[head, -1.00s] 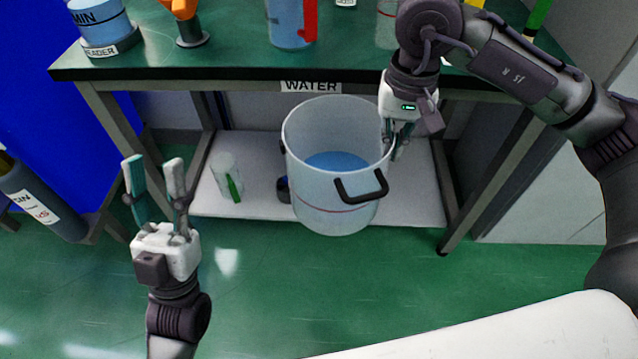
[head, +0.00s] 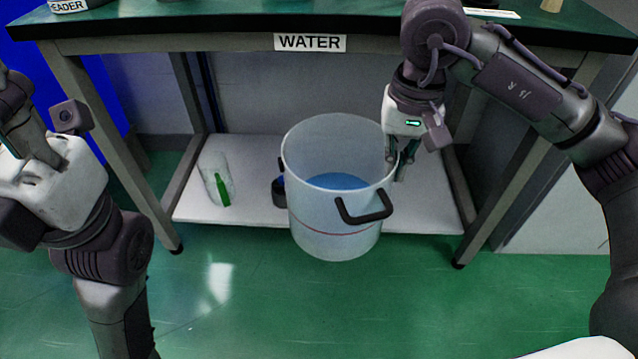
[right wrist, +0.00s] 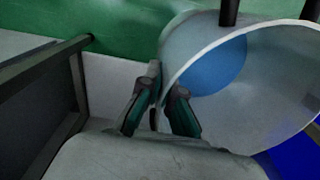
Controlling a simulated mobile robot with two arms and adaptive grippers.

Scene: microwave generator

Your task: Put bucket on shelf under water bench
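The large translucent bucket (head: 335,225), with a dark handle and blue water inside, stands out in front of the lower shelf (head: 420,210) of the water bench, labelled WATER (head: 310,42). Its base shows below the shelf's front edge, over the green floor; whether it touches anything is unclear. My right gripper (head: 398,168) is at the bucket's right rim, fingers on either side of the wall. The right wrist view shows the rim between the fingers (right wrist: 168,92). My left gripper (head: 55,185) is at the left edge; its fingers cannot be made out.
A clear container (head: 210,172) with a green bottle (head: 222,190) is on the shelf's left. A small dark object (head: 279,190) sits behind the bucket's left side. Bench legs (head: 110,150) flank the shelf. The shelf right of the bucket is clear.

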